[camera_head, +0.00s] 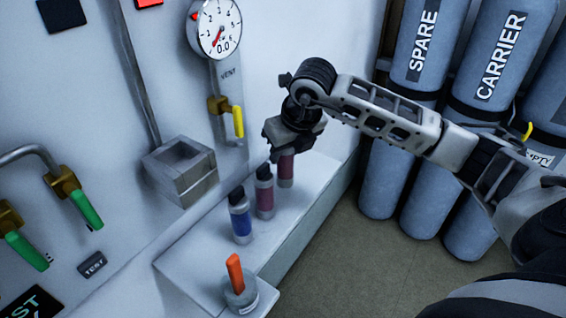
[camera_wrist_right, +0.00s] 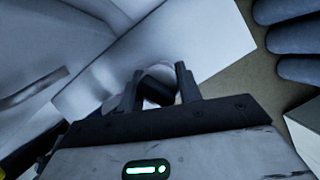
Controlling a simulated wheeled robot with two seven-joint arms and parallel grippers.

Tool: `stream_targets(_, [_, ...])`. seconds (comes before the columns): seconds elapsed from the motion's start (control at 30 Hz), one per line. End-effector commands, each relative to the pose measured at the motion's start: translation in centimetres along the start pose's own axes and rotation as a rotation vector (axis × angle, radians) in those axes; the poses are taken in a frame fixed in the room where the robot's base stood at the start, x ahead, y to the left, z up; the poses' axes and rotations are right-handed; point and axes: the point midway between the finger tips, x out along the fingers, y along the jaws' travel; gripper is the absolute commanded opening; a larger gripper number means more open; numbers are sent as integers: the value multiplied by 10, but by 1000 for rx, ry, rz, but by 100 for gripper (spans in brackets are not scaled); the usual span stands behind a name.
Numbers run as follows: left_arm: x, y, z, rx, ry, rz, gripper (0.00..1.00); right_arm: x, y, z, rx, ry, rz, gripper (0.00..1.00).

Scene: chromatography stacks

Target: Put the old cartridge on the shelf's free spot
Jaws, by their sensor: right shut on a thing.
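My right gripper (camera_head: 285,148) is shut on a dark red cartridge (camera_head: 286,172) at the far end of the white shelf (camera_head: 210,265). The cartridge hangs upright below the jaws; I cannot tell whether its base touches the shelf. In the right wrist view its dark cap (camera_wrist_right: 158,84) sits between the two fingers. A second dark red cartridge (camera_head: 265,197) stands upright on the shelf just nearer, and a blue-banded cartridge (camera_head: 241,220) stands nearer still. My left gripper is not in view.
An open grey square holder (camera_head: 185,182) juts from the panel on the left. A gauge (camera_head: 218,28) and yellow lever (camera_head: 238,122) are above. Grey cylinders (camera_head: 426,55) stand at right.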

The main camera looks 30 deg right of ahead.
Motion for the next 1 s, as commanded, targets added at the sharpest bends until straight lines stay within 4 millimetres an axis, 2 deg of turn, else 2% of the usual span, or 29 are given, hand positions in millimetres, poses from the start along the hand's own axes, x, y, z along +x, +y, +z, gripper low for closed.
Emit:
stream_targets(0.03, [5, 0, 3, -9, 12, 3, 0, 15, 2, -7, -2, 3, 3, 6])
stream_targets(0.1, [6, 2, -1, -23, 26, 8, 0, 23, 3, -10, -3, 3, 4, 6])
stream_targets(0.3, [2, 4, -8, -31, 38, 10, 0, 23, 3, -9, -3, 0, 3, 6])
stream_targets(0.5, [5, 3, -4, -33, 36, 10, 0, 27, 3, -11, -4, 1, 3, 6])
stream_targets(0.53, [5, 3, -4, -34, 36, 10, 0, 28, 3, -12, -4, 2, 3, 38])
stream_targets(0.6, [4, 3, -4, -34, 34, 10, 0, 26, 3, -11, -4, 2, 3, 57])
stream_targets(0.87, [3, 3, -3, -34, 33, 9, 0, 26, 3, -11, -4, 2, 3, 57])
stream_targets(1.0, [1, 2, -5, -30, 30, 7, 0, 19, 3, -9, -4, 1, 3, 57])
